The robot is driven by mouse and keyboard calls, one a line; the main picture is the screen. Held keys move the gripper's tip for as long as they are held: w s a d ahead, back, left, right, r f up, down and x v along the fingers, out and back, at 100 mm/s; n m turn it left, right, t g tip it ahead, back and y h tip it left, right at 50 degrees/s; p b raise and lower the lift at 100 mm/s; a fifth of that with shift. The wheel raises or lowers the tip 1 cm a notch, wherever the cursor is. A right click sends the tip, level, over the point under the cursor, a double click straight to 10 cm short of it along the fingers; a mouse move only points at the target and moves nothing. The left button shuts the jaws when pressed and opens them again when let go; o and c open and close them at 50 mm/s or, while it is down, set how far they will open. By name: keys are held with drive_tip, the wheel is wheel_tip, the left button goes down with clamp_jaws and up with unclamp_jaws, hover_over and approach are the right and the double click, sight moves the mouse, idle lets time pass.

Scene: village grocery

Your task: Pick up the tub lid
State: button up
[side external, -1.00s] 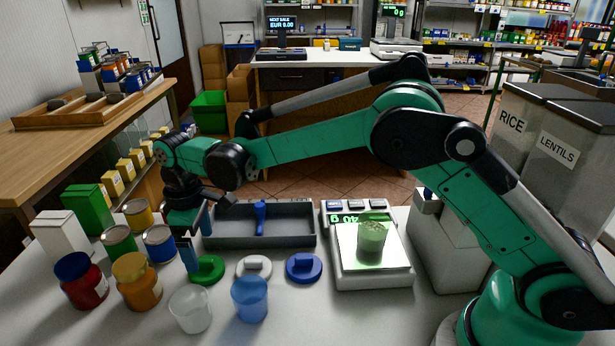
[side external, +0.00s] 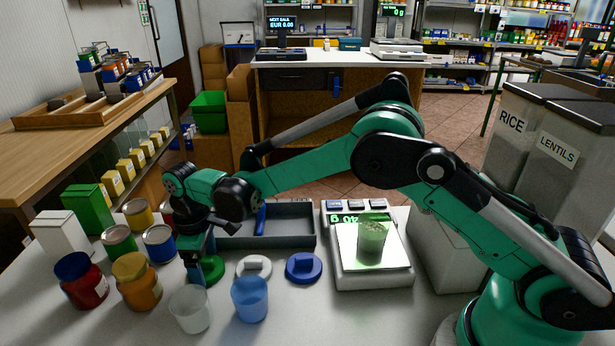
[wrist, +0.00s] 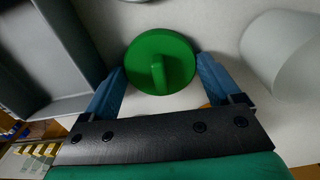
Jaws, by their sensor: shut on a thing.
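The green tub lid (side external: 211,268), a round disc with a raised grip bar, sits on the white counter at the left end of the row of lids. In the wrist view the lid (wrist: 178,50) lies between the two blue fingers. My gripper (side external: 199,273) points down over it and is shut on its opposite rim sides, not on the bar. The fingers partly hide the lid in the side view. A white lid (side external: 245,273) and a blue lid (side external: 304,270) lie to its right. The tub with green contents (side external: 371,243) stands on the scale.
A clear cup (side external: 190,311) and a blue cup (side external: 250,300) stand in front of the lids. Jars and cans, such as the orange jar (side external: 137,284), crowd the left. A grey tray (side external: 290,236) lies behind. The scale (side external: 372,277) stands at right.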

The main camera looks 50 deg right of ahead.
sight(205, 259)
wheel_tip(205, 259, up, 20)
drive_tip(key=s+d+r, duration=0.1)
drive_tip(key=s+d, duration=0.2)
drive_tip(key=d, duration=0.4)
drive_tip(key=s+d, duration=0.3)
drive_tip(key=d, duration=0.3)
drive_tip(key=shift+s+d+f, duration=1.4)
drive_tip(key=shift+s+f, duration=0.4)
drive_tip(key=shift+s, duration=0.45)
drive_tip(key=shift+s+d+f, duration=1.35)
drive_tip(key=shift+s+f, duration=0.4)
drive_tip(key=shift+s, duration=0.45)
drive_tip(key=shift+s+d+f, duration=1.4)
drive_tip(key=shift+s+f, duration=0.4)
drive_tip(key=shift+s, duration=0.45)
drive_tip(key=shift+f, duration=0.4)
